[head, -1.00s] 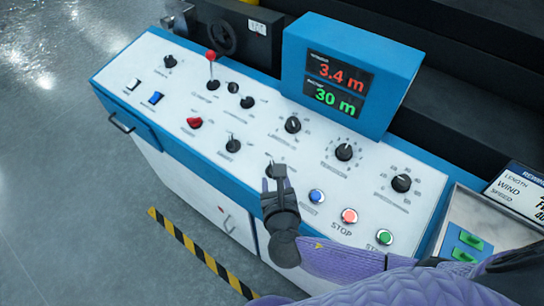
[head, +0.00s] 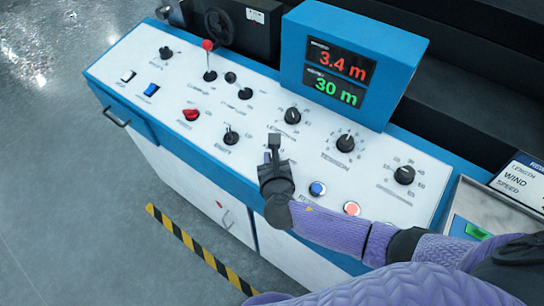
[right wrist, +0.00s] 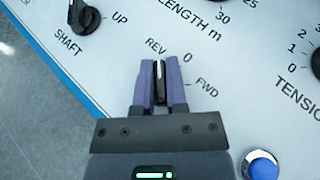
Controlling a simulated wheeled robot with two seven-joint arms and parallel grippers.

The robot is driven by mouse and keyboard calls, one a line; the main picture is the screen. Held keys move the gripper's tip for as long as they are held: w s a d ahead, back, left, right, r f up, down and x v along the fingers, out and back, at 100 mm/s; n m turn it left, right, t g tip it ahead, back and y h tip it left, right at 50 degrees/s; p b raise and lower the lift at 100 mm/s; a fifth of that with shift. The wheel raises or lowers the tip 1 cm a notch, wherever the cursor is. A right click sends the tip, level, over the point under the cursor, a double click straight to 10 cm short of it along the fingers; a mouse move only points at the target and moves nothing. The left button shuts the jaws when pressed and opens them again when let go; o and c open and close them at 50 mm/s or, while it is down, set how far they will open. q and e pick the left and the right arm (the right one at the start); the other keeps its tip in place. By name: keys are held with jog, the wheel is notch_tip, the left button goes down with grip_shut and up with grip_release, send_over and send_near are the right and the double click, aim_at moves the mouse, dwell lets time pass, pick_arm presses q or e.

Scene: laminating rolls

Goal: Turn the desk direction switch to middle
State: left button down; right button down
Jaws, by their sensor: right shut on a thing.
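The direction switch (right wrist: 160,82) is a small black knob on the white desk panel, with REV, 0 and FWD printed around it. In the right wrist view it stands between the two purple fingers of my right gripper (right wrist: 160,88), which is shut on it. Its bar points up in that view, towards REV, and not at the 0 mark. In the head view my right gripper (head: 273,147) reaches over the panel's front part and hides the switch. My left gripper is not in view.
The shaft knob (right wrist: 84,17) is left of the gripper, and a blue button (head: 317,189) and a red button (head: 351,208) are to its right. The length knob (head: 292,116) and tension knob (head: 345,143) are behind. A display box (head: 350,65) rises at the back.

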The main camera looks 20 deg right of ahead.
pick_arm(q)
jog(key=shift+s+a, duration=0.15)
pick_arm(e)
jog(key=shift+s+f+h, duration=0.1)
jog(key=shift+f+h, duration=0.05)
jog(key=shift+h, duration=0.15)
jog(key=shift+m+h, duration=0.6)
jog(key=shift+m, duration=0.2)
jog(key=shift+f+m+g+h, duration=0.1)
jog(key=shift+m+g+h, duration=0.3)
jog(key=shift+m+h, duration=0.4)
jog(key=m+g+h, duration=0.1)
jog(key=m+h, duration=0.1)
jog(key=shift+m+b, duration=0.3)
jog(key=shift+m, duration=0.1)
jog(key=shift+f+m+g+h+b, duration=0.1)
jog(key=shift+m+g+h+b, duration=0.5)
jog(key=shift+m+g+h, duration=0.75)
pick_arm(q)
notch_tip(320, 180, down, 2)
pick_arm(e)
jog(key=shift+m, duration=0.25)
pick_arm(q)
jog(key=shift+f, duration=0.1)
pick_arm(e)
jog(key=shift+s+h, duration=0.1)
jog(key=shift+h, duration=0.15)
jog(key=shift+m, duration=0.3)
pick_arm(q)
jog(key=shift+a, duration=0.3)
